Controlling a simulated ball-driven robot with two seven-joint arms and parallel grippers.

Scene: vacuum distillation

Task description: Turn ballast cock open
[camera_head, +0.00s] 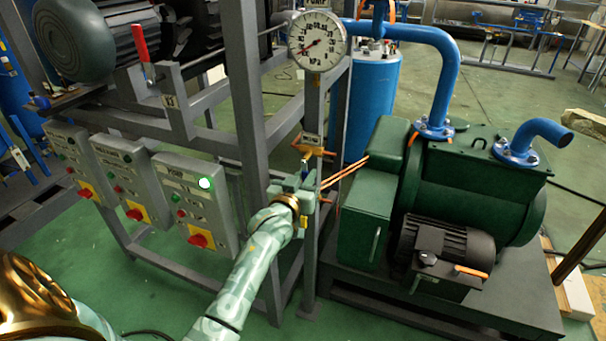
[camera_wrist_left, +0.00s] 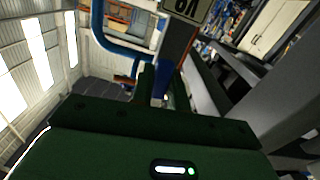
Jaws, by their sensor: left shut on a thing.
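My left gripper (camera_head: 308,186) reaches in from below to the slim grey post under the round gauge. It is shut on what appears to be the ballast cock's handle. That handle is mostly hidden by the gripper in the head view. A brass fitting (camera_head: 314,151) with a small tag sits just above the gripper, and orange lines run from there to the green pump (camera_head: 452,190). In the left wrist view, the dark green fingers (camera_wrist_left: 162,92) close around a narrow blue part (camera_wrist_left: 163,72). I cannot tell the handle's exact angle. My right gripper is not in view.
The pressure gauge (camera_head: 317,40) tops the post. Grey control boxes (camera_head: 195,203) with red knobs hang left of the arm. A blue tank (camera_head: 371,100) and a blue pipe (camera_head: 446,80) stand behind. Grey frame posts crowd the gripper closely.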

